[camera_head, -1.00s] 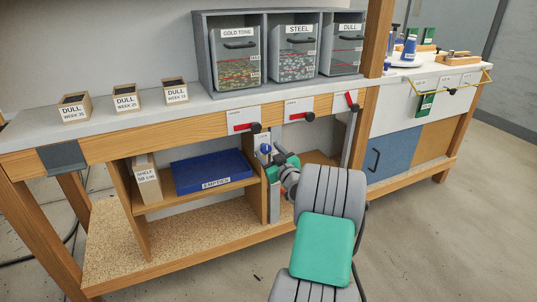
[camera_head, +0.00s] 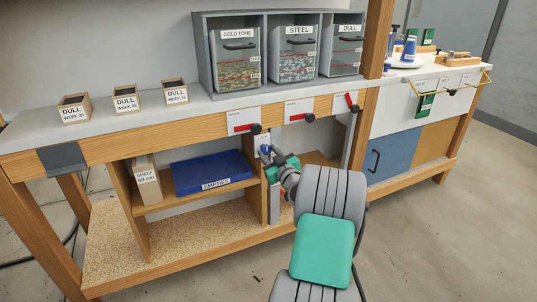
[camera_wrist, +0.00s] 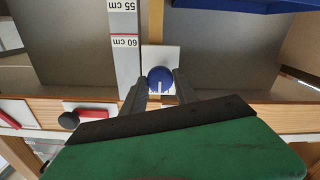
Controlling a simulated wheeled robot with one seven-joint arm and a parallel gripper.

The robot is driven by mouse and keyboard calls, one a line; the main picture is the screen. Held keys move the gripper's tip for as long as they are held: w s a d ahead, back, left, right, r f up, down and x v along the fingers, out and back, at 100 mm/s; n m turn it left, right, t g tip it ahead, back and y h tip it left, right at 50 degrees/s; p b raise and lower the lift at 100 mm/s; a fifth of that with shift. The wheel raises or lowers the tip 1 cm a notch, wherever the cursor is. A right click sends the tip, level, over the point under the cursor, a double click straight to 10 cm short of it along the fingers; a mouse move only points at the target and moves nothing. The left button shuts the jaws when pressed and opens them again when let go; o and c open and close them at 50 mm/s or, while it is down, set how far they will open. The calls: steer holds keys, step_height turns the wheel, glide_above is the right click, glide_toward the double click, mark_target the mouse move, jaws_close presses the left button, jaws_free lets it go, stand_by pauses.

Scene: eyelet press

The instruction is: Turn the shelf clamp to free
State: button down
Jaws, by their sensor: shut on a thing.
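The shelf clamp (camera_wrist: 160,76) is a round blue knob with a white pointer line, on a white plate (camera_wrist: 175,53). In the wrist view, where the scale lettering appears upside down, the line runs from the knob's middle towards the lower edge. My gripper (camera_wrist: 160,89) has one finger on each side of the knob and is shut on it. In the head view the green-bodied gripper (camera_head: 270,157) is at the post under the bench, with the blue knob (camera_head: 265,149) only partly visible. Lettering on the plate is not readable.
A scale strip (camera_wrist: 124,55) marked 55 and 60 cm stands beside the knob. A blue EMPTIES tray (camera_head: 212,171) sits on the shelf to the left. Red levers with black knobs (camera_head: 256,128) line the bench front just above my gripper.

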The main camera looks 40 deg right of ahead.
steer(key=m, duration=0.4)
steer(key=m+p, duration=0.1)
steer(key=m, duration=0.4)
steer(key=shift+r+p, duration=0.15)
steer(key=shift+p, duration=0.25)
steer(key=m+p, duration=0.2)
steer(key=m, duration=0.3)
steer(key=shift+p, duration=0.3)
steer(key=shift+m+p, duration=0.85)
steer(key=shift+m, duration=1.05)
steer(key=c, duration=0.9)
jaws_free()
steer(key=shift+c, duration=0.2)
